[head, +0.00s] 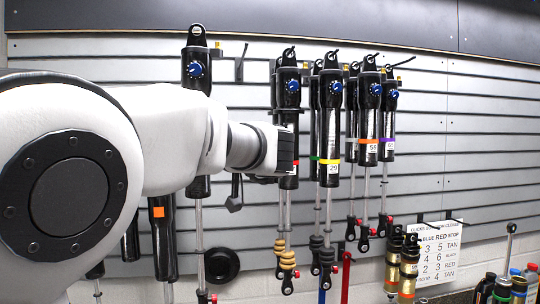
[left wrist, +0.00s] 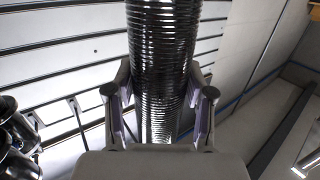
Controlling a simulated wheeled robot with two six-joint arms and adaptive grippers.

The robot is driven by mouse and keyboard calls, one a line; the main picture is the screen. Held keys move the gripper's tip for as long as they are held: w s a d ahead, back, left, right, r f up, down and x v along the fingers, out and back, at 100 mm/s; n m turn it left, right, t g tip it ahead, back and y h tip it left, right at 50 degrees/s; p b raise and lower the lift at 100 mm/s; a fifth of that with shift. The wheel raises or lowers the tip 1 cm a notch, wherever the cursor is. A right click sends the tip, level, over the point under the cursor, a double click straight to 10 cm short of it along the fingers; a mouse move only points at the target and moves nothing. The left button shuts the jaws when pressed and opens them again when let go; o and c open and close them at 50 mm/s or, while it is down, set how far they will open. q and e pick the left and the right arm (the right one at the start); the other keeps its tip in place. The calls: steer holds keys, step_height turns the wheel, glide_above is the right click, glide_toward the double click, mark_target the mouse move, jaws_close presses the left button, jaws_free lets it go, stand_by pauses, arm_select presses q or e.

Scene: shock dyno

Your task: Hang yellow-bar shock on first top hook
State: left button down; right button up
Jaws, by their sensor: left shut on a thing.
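The yellow-bar shock (head: 330,110) is a black-bodied shock with a blue knob, a yellow band and a white label. It is upright among the other shocks, just right of my left gripper in the head view. In the left wrist view, my left gripper (left wrist: 158,112) is shut on a dark, shiny cylinder (left wrist: 162,45) with ring-like stripes, which I take to be this shock's body. Its coloured band is not visible there. In the head view the fingers are hard to make out against the black shocks. My right gripper is out of view.
Shocks with red (head: 289,100), orange (head: 370,95) and purple (head: 390,100) bands stand close by. Another large shock (head: 196,70) is partly behind my arm. A bare hook (head: 240,65) is on the slatted wall. A printed card (head: 437,250) and bottles are lower right.

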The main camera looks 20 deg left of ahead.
arm_select(q)
steer(key=shift+w+a+r+p, duration=0.35)
steer(key=shift+w+r, duration=0.15)
steer(key=shift+w, duration=0.3)
steer(key=shift+w+a+f, duration=0.1)
steer(key=shift+w+a, duration=0.05)
steer(key=shift+w, duration=0.05)
steer(key=shift+a+f, duration=0.1)
steer(key=shift+f, duration=0.2)
steer(key=shift+w+a+f, duration=0.1)
steer(key=shift+w+a, duration=0.3)
steer(key=shift+w, duration=0.25)
steer(key=shift+w+a, duration=0.1)
steer(key=shift+w, duration=0.05)
